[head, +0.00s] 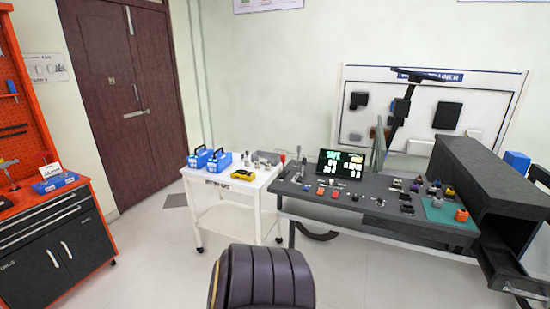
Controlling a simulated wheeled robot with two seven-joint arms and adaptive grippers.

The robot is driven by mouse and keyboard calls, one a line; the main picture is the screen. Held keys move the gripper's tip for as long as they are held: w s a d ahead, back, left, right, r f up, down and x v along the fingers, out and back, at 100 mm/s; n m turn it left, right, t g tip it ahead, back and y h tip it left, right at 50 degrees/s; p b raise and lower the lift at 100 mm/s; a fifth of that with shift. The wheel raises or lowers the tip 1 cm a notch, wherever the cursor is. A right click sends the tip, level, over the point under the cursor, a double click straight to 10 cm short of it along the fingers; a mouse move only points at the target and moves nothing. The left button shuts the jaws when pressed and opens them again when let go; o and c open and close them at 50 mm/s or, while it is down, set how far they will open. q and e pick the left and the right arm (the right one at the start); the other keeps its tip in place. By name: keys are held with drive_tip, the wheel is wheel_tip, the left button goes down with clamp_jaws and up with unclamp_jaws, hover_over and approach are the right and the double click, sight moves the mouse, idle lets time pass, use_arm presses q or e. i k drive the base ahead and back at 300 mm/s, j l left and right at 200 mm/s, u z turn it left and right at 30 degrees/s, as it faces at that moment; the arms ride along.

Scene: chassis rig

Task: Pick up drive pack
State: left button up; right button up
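I cannot tell for sure which object is the drive pack. On the white cart (222,183) stand two blue boxes with dark handles, a left one (199,157) and a right one (219,161). A yellow and black item (243,175) lies on the cart in front of a grey tray (266,158). Several small black, purple, yellow and orange parts lie on the dark bench to the right, some on a green mat (438,213). They are too small to make out. Neither of my grippers is in view.
The dark bench (335,205) with a screen (340,165) adjoins the cart. A dark shelf housing (487,180) stands at right. A red and black tool cabinet (45,235) stands at left. A dark ribbed form (262,280) rises at bottom middle. Floor between cabinet and cart is clear.

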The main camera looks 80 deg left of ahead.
sight(197, 160)
drive_tip(key=u, duration=3.35)
drive_tip(key=i+j+z, duration=0.45)
drive_tip(key=i+j, duration=0.2)
drive_tip(key=i+j+z, duration=0.5)
drive_tip(key=i+j, duration=0.2)
drive_tip(key=j, duration=0.2)
